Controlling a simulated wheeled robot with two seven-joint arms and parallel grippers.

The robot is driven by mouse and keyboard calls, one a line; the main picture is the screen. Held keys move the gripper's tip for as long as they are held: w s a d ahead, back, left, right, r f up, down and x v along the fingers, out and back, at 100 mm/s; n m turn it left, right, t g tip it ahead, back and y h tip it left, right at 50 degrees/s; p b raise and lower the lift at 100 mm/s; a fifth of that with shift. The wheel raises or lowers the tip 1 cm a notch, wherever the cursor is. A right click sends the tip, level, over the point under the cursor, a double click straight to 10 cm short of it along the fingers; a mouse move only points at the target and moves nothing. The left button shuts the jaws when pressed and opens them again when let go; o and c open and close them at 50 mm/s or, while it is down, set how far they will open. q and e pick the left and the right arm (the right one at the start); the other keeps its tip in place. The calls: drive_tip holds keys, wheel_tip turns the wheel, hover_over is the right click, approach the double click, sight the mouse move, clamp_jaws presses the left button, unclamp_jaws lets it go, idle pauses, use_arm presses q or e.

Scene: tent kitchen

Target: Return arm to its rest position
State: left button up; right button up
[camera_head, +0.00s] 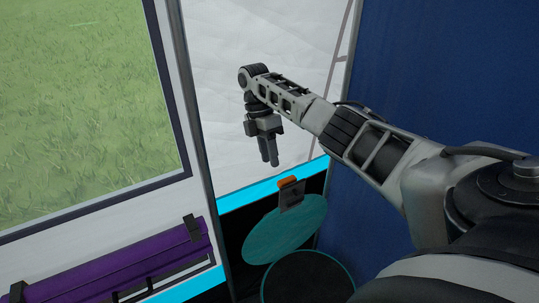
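My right arm reaches in from the right edge and stretches toward the upper middle of the picture. My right gripper (269,161) hangs from its end with the fingers pointing down. Its two dark fingers lie close side by side and look shut, with nothing held between them. It hangs in the air above and left of a teal round lid (285,232) and does not appear to touch it. My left arm and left gripper are not in view.
The teal lid stands tilted up, with an orange-topped grey tab (289,192) at its upper edge. Below it is a dark round bin with a teal rim (266,277). A blue wall (430,70) is behind my arm. A purple roll (110,268) lies at lower left.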

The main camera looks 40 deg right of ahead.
drive_tip(key=x, duration=1.5)
drive_tip(key=shift+f, duration=0.35)
drive_tip(key=shift+r, duration=0.1)
drive_tip(key=a+v, duration=0.1)
drive_tip(key=v, duration=1.2)
drive_tip(key=shift+d, duration=0.45)
